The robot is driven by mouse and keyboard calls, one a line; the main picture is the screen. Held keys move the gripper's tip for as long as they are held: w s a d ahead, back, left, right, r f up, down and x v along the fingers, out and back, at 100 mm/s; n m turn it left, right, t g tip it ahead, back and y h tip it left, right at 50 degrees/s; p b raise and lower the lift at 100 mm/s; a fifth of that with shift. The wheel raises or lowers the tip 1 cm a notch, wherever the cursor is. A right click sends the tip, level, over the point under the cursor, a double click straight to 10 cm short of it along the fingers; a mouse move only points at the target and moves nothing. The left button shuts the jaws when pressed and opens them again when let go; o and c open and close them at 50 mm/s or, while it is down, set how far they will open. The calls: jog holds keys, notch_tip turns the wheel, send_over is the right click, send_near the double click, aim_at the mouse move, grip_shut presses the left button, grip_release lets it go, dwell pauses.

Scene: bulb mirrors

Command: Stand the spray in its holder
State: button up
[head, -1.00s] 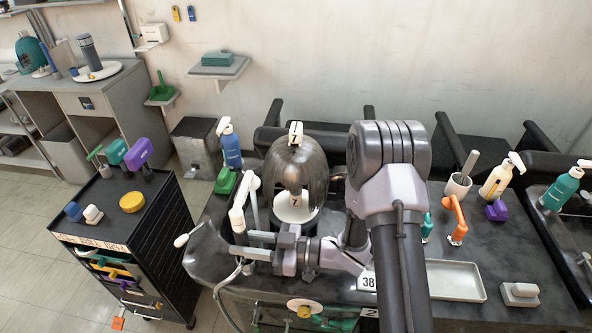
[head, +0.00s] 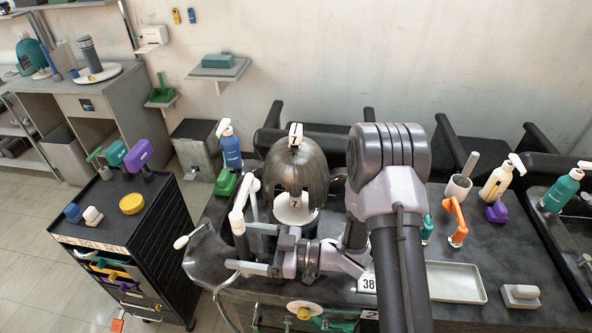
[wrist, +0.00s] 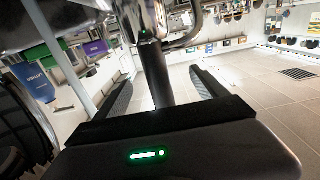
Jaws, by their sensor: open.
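The holder is not clearly visible.
A mannequin head with a grey wig (head: 294,168) stands just right of the spray. A blue bottle (head: 231,152) and a green block (head: 226,183) are behind.

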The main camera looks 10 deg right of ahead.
jog(key=v, duration=0.7)
jog(key=shift+p, duration=0.3)
jog(key=shift+r, duration=0.1)
